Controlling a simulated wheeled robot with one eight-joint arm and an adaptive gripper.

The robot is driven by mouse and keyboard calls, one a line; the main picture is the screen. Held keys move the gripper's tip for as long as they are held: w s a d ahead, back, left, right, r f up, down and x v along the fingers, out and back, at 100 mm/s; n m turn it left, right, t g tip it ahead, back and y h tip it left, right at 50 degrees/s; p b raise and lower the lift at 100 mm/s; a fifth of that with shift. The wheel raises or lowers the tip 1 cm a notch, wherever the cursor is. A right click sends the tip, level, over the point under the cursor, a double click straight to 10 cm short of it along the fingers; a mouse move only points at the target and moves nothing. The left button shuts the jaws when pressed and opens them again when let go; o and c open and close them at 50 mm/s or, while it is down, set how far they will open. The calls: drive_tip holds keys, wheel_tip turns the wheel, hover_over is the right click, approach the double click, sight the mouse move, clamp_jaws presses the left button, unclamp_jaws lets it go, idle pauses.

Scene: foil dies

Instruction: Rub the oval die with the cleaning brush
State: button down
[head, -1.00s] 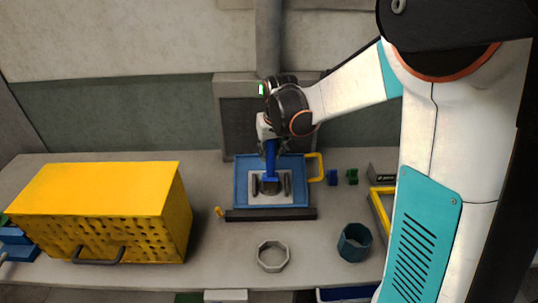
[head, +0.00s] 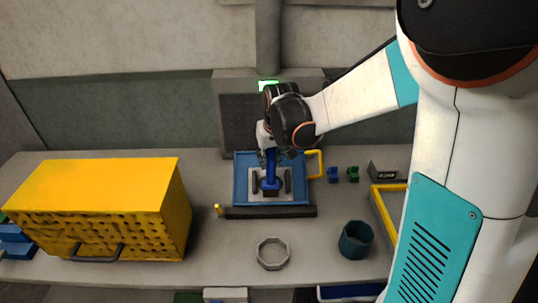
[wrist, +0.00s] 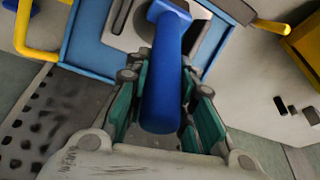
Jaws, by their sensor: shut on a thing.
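My gripper (head: 270,152) is shut on the blue handle of the cleaning brush (head: 271,172), which stands roughly upright over the blue press tray (head: 240,180). In the wrist view the brush (wrist: 165,85) runs between my gripper's green-padded fingers (wrist: 160,95). The brush head is low over a pale plate (head: 284,193) in the tray, between two dark upright bars. The oval die is not clearly seen; the brush head covers the middle of the plate. I cannot tell whether the brush touches it.
A yellow perforated box (head: 100,205) stands at left. A grey octagonal ring (head: 272,254) and a dark teal cup (head: 355,240) are in front. Small blue (head: 332,174) and green (head: 353,174) pieces lie right of the tray's yellow handle (head: 315,164). A dark bar (head: 270,212) edges the tray.

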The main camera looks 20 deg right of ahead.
sight(269, 152)
drive_tip(key=shift+s+a+p+v, duration=0.15)
drive_tip(key=shift+p+v, duration=0.55)
drive_tip(key=shift+v, duration=0.25)
drive_tip(key=shift+s+a+p+v, duration=0.1)
drive_tip(key=shift+s+p+v, duration=0.1)
drive_tip(key=shift+p+v, duration=0.65)
drive_tip(key=shift+s+a+p+v, duration=0.15)
drive_tip(key=shift+p+v, duration=0.35)
drive_tip(key=shift+v, duration=0.6)
drive_tip(key=shift+f, duration=0.1)
